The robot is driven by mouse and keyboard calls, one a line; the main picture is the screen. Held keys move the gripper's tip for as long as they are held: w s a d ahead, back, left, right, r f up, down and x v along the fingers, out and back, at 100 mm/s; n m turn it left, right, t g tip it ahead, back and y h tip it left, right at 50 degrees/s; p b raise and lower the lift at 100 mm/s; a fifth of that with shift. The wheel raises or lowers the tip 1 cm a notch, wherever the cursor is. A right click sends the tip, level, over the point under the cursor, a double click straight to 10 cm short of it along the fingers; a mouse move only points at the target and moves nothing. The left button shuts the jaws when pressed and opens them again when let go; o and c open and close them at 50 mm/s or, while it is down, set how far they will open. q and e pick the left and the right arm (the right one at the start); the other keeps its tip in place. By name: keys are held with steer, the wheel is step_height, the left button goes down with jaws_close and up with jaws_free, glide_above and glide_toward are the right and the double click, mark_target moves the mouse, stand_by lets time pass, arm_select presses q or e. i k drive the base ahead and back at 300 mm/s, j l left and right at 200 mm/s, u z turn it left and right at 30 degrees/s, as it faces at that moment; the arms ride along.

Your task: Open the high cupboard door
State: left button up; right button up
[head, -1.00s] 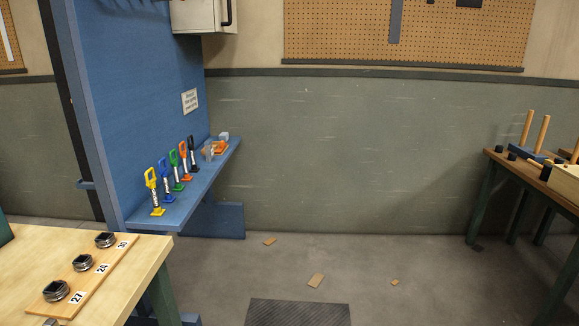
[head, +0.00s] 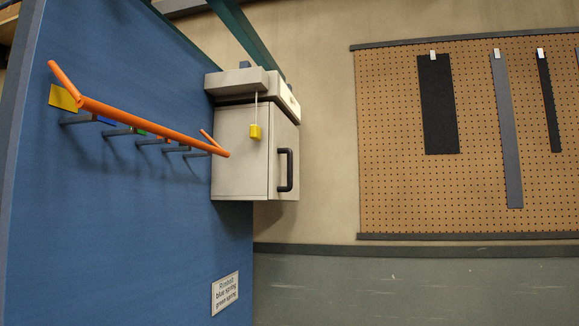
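The high cupboard (head: 240,150) is a small pale grey box fixed at the far end of the blue panel, high up. Its door (head: 284,160) is the face with the black bar handle (head: 286,170) and looks shut. A yellow tag (head: 255,132) hangs on a thin line from the grey part above the cupboard. Neither of my grippers is in view.
The blue panel (head: 120,220) fills the left side. An orange bar (head: 150,129) stands out in front of several grey pegs on it. A sign (head: 225,293) is low on the panel. A pegboard (head: 400,190) with hanging strips is on the right wall.

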mark_target(283, 183)
steer(key=i+u, duration=0.1)
steer(key=u, duration=0.3)
steer(key=i+l+u, duration=0.35)
steer(key=l, duration=0.25)
steer(key=l+u, duration=0.2)
steer(key=l, duration=0.15)
steer(key=i+l+u, duration=0.2)
steer(key=l, duration=0.15)
steer(key=k, duration=0.05)
